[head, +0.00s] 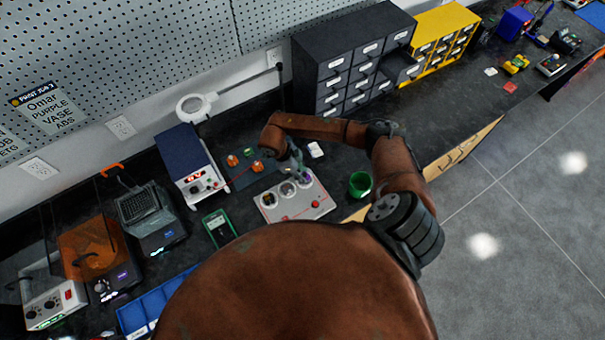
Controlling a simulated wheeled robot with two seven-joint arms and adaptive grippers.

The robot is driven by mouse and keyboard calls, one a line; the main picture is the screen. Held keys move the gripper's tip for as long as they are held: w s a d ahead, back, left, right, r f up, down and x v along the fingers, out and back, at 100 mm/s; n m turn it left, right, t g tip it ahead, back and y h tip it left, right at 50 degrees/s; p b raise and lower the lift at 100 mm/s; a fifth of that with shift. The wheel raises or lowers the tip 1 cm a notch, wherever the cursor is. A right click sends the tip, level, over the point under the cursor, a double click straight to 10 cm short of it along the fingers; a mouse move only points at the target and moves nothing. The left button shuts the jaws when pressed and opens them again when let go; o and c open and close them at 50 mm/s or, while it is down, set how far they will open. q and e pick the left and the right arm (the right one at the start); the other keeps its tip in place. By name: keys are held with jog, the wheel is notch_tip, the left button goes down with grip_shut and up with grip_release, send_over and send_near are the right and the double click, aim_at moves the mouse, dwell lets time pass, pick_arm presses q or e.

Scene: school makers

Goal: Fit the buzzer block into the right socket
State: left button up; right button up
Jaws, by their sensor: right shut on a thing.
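A pale board (320,208) with a row of round sockets and a red button lies on the dark bench in the middle of the head view. My right arm reaches over from the right, and its gripper (299,168) points down at the board's right socket. The gripper is shut on a small purplish piece, the buzzer block (304,177), mostly hidden by the fingers. The block is at or just over the right socket; I cannot tell whether it is seated. The left socket (268,199) and middle socket (288,189) show beside it. My left gripper is out of view.
A green cup (360,184) stands close to the right of the board. A dark mat (235,158) with orange pieces, a power supply (190,180) and a green meter (219,228) are to the left. Drawer cabinets (335,70) stand behind. The bench beyond the cup is clear.

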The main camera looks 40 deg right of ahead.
jog(key=shift+f+b, duration=0.5)
jog(key=shift+f, duration=0.1)
jog(key=o, duration=0.7)
jog(key=p+v, duration=0.4)
jog(key=v, duration=0.7)
jog(key=shift+p, duration=0.35)
dwell(0.5)
